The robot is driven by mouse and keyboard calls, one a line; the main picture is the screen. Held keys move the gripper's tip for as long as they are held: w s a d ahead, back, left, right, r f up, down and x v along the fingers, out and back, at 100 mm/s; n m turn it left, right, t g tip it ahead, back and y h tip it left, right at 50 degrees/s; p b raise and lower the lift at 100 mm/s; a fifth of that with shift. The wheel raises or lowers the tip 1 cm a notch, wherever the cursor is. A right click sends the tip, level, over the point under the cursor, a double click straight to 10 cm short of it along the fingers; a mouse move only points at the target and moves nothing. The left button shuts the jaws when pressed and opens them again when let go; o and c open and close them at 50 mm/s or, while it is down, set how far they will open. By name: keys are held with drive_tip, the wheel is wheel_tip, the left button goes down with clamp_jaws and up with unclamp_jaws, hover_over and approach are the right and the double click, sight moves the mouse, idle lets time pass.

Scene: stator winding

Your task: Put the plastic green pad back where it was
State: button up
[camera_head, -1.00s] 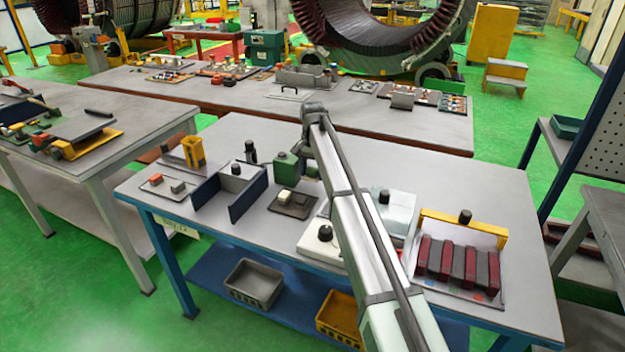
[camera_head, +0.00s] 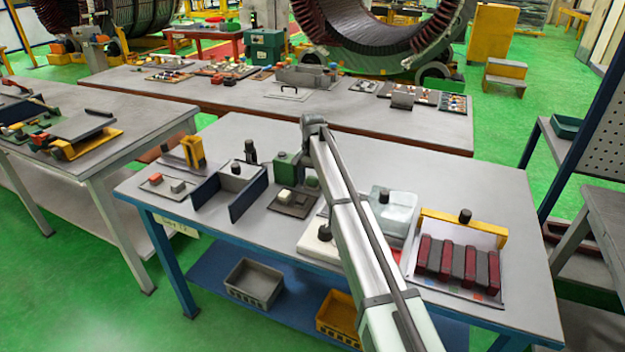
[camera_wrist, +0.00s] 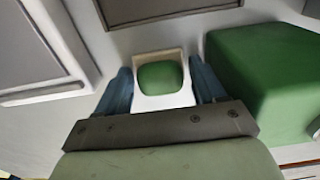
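In the wrist view, the green pad (camera_wrist: 160,77) is a small rounded green square, set in or lying on a white square piece (camera_wrist: 165,101). My gripper (camera_wrist: 160,78) has a blue finger on each side of this white piece, with the sides very close to it. I cannot tell whether the fingers press on it or stand slightly apart.
A dark tray (camera_head: 298,208) with a pale block, a blue-sided holder (camera_head: 248,190) and a white box with a black knob (camera_head: 312,240) stand nearby. A rack of red and grey bars (camera_head: 455,262) lies at right. The table's back right is clear.

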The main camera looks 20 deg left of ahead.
sight(312, 177)
wheel_tip(312, 177, up, 12)
drive_tip(key=shift+r, duration=0.15)
idle(0.5)
idle(0.4)
